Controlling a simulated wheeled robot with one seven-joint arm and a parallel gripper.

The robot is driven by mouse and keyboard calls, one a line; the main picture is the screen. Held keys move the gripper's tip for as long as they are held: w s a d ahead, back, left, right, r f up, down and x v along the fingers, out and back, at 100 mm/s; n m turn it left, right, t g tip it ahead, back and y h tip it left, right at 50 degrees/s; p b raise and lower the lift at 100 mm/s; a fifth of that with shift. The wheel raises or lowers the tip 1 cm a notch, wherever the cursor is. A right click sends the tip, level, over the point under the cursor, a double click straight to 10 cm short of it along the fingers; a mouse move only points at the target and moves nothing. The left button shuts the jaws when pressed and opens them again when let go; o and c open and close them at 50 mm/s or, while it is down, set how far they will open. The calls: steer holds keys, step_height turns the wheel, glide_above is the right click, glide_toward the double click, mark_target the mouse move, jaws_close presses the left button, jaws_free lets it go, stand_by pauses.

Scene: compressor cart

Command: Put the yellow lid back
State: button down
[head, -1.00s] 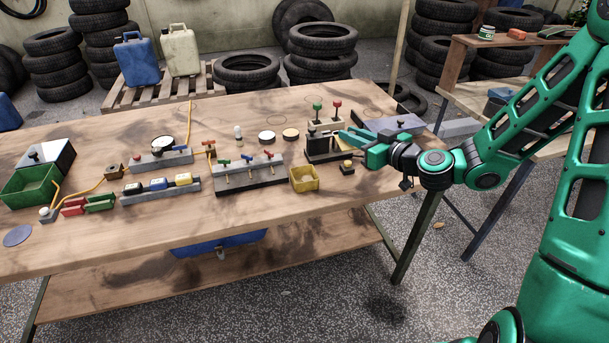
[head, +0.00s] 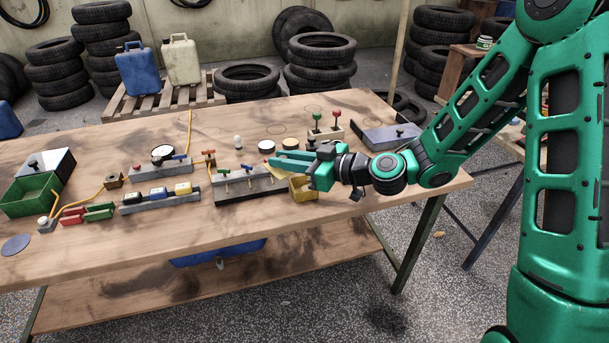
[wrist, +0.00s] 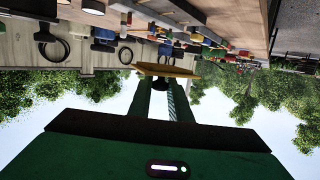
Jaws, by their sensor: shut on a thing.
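The yellow lid shows in the wrist view as a thin plate seen edge-on (wrist: 178,71), with a dark knob under it between the fingers. My gripper (wrist: 163,88) is shut on the lid. In the head view my gripper (head: 273,161) is above the bench, pointing left, and part of the yellow lid (head: 279,172) shows below its fingertips. The yellow box (head: 303,190) stands on the bench just below and right of the fingertips. Its upper part is partly hidden by the gripper.
A valve block (head: 242,188) with several small levers stands left of the yellow box. A two-lever box (head: 326,134) and a grey case (head: 391,137) stand behind my gripper. Round tins (head: 266,146) lie behind the fingers. The bench (head: 240,230) is clear toward its front edge.

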steer(key=w+d+f, duration=0.3)
steer(key=w+d, duration=0.1)
steer(key=shift+w+d+f, duration=0.15)
steer(key=shift+d+f, duration=0.2)
steer(key=shift+f, duration=2.05)
steer(key=shift+f, duration=0.3)
steer(key=c, duration=1.7)
jaws_free()
steer(key=shift+o, duration=0.3)
